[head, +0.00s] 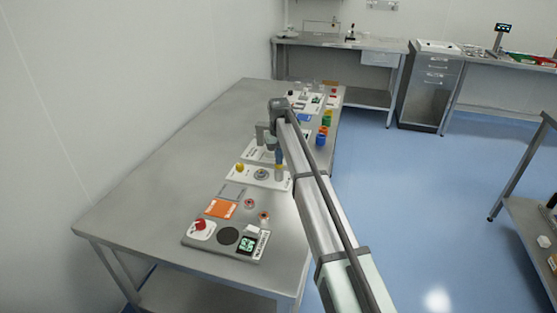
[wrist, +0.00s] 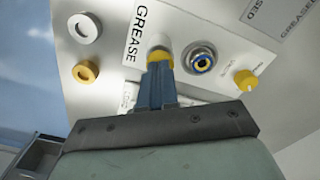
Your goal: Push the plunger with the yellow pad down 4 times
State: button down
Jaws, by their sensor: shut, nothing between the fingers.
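The plunger (wrist: 159,43) stands on the light board in the wrist view, beside the word GREASE. It is a pale cylinder with a yellow pad (wrist: 159,56) at my fingertips.
A metal socket with a blue ring (wrist: 202,58) and a yellow knob (wrist: 245,80) sit right of the plunger. Another panel with a red button (head: 200,224) occupies the near table. The table's left side is clear.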

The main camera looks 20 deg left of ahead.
jog(key=shift+r, duration=1.85)
jog(key=shift+f, duration=1.75)
jog(key=shift+r, duration=1.75)
notch_tip(320, 180, up, 6)
dwell(0.5)
